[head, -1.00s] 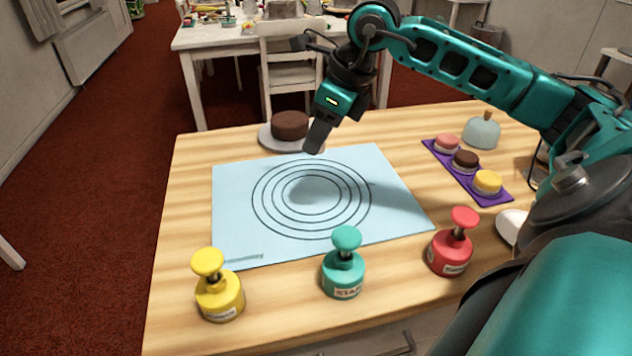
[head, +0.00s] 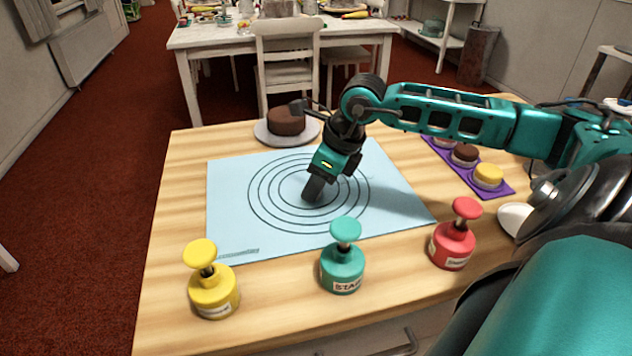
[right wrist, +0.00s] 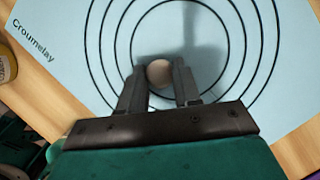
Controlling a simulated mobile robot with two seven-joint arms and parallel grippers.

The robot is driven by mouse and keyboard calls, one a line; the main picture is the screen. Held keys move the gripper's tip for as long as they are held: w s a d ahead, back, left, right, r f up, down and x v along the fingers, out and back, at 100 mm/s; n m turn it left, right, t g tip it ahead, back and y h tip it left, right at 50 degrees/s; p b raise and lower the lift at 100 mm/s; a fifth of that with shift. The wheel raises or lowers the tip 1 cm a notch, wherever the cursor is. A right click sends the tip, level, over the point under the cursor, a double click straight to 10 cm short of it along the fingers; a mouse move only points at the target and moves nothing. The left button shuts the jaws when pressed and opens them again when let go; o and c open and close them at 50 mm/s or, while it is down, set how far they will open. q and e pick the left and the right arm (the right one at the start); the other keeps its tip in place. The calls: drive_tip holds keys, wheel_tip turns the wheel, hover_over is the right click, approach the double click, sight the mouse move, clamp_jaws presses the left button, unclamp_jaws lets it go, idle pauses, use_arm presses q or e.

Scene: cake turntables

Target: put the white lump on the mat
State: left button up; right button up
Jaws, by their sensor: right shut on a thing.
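The white lump (right wrist: 159,73) shows in the right wrist view as a small pale round thing between the fingertips of my right gripper (right wrist: 160,85). The gripper is shut on it. In the head view my right gripper (head: 313,190) points down low over the rings of the light blue mat (head: 235,180), and the lump is hidden there. I cannot tell whether the lump touches the mat. The mat with its dark rings also shows in the right wrist view (right wrist: 75,50). My left gripper is not in view.
Yellow (head: 213,290), teal (head: 343,270) and red (head: 453,245) stamp-like pots stand along the front. A brown cake (head: 286,121) on a grey plate (head: 268,138) stands behind the mat. A purple tray (head: 500,190) with small cakes lies at right. The mat's left part is clear.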

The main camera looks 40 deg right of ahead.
drive_tip(key=shift+f, duration=0.2)
drive_tip(key=o, duration=1)
drive_tip(key=shift+r, duration=0.1)
drive_tip(key=shift+r, duration=0.2)
drive_tip(key=shift+p+v, duration=0.7)
drive_tip(key=shift+v, duration=5.25)
